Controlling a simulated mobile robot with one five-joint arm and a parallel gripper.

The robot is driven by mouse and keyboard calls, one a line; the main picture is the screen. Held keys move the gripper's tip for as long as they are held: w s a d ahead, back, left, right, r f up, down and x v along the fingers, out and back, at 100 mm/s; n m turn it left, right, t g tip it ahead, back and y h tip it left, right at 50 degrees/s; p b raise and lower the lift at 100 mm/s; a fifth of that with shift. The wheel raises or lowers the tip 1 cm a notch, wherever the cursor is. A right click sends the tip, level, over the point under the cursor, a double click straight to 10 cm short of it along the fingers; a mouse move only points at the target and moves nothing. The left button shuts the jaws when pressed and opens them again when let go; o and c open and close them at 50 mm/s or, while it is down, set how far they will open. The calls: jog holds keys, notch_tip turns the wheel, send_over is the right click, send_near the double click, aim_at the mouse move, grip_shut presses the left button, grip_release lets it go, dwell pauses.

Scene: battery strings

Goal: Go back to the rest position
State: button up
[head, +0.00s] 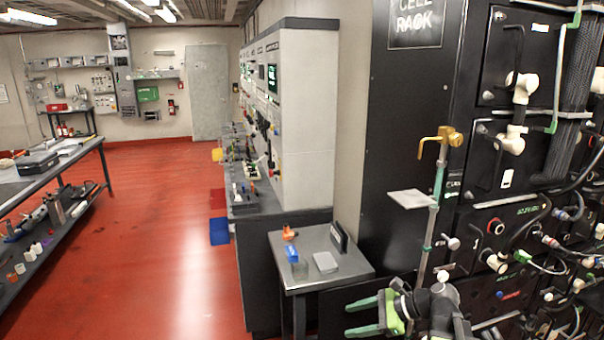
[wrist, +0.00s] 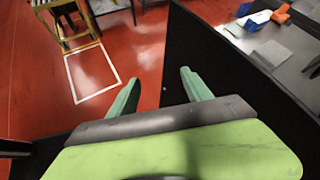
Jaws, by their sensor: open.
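My gripper (head: 366,316) shows at the lower right of the head view, with two green fingers pointing left. The fingers are apart and nothing is between them. In the wrist view my gripper (wrist: 160,92) has both green fingertips spread, with red floor and a dark panel edge beyond them. The gripper is in front of the black cell rack (head: 400,130) and to the right of a small grey table (head: 345,262). It holds nothing.
The small table carries a blue item (head: 291,253), an orange item (head: 290,233) and a pale flat piece (head: 326,262). A brass-coloured valve (head: 440,140) and a small white shelf (head: 408,198) stand out from the rack. Open red floor (head: 170,240) lies left, before a long workbench (head: 60,165).

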jog(key=s+a+f+n+g+h+p, duration=0.1)
jog(key=s+a+f+n+g+h, duration=0.3)
jog(key=s+a+f+n+h, duration=0.5)
jog(key=w+d+n+h, duration=0.2)
jog(key=d+n, duration=0.7)
jog(key=shift+w+d+f+n, duration=0.2)
jog(key=shift+w+d+n, duration=0.1)
jog(key=shift+w, duration=0.1)
